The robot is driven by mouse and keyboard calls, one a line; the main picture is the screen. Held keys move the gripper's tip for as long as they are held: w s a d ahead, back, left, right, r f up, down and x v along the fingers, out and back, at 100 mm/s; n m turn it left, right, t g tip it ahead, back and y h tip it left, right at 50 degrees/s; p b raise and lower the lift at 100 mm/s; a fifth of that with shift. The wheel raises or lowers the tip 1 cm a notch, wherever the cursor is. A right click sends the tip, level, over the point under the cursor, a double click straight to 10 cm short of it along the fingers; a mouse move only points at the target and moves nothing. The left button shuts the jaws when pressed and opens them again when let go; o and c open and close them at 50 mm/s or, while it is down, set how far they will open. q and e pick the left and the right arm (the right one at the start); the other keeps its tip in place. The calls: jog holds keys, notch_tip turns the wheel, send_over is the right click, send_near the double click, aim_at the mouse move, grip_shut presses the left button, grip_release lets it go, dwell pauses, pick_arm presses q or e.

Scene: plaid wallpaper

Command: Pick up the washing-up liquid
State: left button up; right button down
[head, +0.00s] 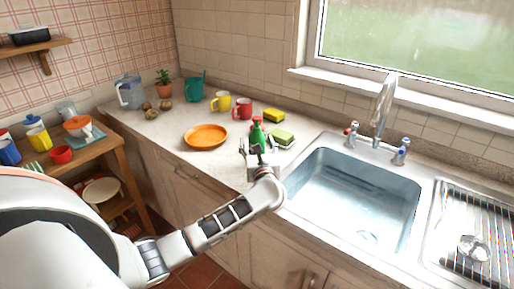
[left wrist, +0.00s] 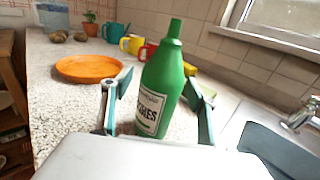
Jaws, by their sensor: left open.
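The washing-up liquid is a green bottle (head: 257,133) with a white label, upright on the counter left of the sink. My left gripper (head: 257,147) is open, with one finger on each side of the bottle and gaps visible between fingers and bottle. My right gripper is not in view.
An orange plate (head: 206,136) lies left of the bottle. A green-and-yellow sponge (head: 283,138) is close on its right, and a yellow sponge (head: 273,115) is behind. Red (head: 242,108) and yellow (head: 221,101) mugs stand farther back. The sink (head: 352,200) opens to the right.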

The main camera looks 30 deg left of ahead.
pick_arm(q)
jog(key=c, duration=1.4)
jog(key=shift+r, duration=0.15)
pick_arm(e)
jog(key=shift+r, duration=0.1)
